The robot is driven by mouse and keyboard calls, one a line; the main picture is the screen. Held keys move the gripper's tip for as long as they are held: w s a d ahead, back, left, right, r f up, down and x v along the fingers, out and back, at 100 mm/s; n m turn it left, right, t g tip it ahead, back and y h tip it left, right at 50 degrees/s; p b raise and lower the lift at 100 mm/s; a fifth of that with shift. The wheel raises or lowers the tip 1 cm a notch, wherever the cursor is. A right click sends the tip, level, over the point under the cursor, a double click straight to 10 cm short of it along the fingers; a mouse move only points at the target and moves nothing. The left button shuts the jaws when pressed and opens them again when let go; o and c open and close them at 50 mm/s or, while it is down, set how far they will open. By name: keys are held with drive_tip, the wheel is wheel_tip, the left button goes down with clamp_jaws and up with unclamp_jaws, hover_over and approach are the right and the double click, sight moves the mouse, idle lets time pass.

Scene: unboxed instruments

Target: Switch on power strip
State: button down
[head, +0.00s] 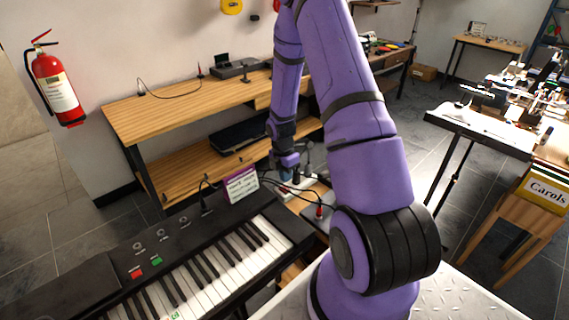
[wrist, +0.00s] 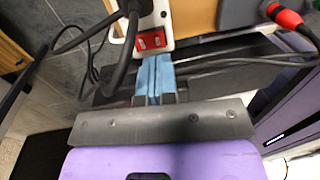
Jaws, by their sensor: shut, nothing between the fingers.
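The white power strip (wrist: 128,52) lies near the top of the wrist view, with a red rocker switch (wrist: 152,40) at its near end. A black plug with a thick cable is in the strip, just beyond the switch. My gripper (wrist: 160,65) is shut and empty; its pale blue fingertips are right beside the red switch. I cannot tell whether they touch it or which way the switch is tipped. In the head view the strip (head: 298,184) is partly hidden by my gripper (head: 287,172), which points down over it.
Black cables (wrist: 116,65) hang around the strip. A red plug (wrist: 284,15) on a cable lies to the right. In the head view a keyboard (head: 210,262) stands in front and left, and a wooden workbench (head: 190,100) stands behind.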

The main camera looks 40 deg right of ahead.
sight(284, 188)
drive_tip(key=shift+s+f, duration=0.2)
drive_tip(key=shift+f, duration=1.8)
drive_tip(key=shift+s+f, duration=0.1)
drive_tip(key=shift+f, duration=0.05)
drive_tip(key=shift+w+r, duration=0.25)
drive_tip(key=shift+w, duration=0.55)
